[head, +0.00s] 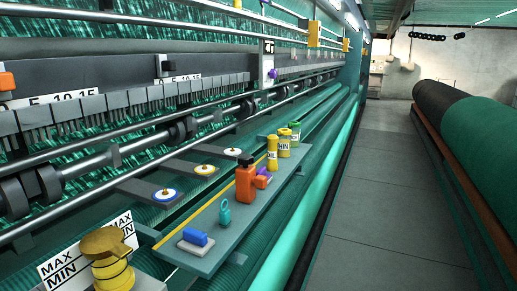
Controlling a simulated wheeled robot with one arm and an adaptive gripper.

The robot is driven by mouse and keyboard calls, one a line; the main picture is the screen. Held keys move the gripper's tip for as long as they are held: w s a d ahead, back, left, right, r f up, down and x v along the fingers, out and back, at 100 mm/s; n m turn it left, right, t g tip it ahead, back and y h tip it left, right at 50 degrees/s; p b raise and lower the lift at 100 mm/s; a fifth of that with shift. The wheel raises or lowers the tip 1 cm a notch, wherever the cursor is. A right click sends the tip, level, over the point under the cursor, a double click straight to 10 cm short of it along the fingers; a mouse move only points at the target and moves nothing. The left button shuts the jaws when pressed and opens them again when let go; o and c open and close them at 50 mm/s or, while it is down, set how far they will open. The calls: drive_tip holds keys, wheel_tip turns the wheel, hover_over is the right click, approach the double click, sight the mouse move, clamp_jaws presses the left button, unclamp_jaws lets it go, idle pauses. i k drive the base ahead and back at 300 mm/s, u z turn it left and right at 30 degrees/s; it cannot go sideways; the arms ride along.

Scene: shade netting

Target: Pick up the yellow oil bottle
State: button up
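The yellow oil bottle (272,153) is a slim yellow container that stands upright on a narrow grey-green shelf (215,255) along the machine's front. Dark lettering shows on its side, and it seems to read OIL. A wider yellow container (284,145) with lettering stands just behind it to the right. A green-topped container (295,132) stands beyond that. My gripper is not in view, so its state does not show.
The grey aisle floor (385,205) is clear; large rolls (470,135) line the right.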

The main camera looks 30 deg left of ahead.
sight(273, 166)
drive_tip(key=u, duration=0.75)
drive_tip(key=i, duration=0.8)
drive_tip(key=u, duration=0.9)
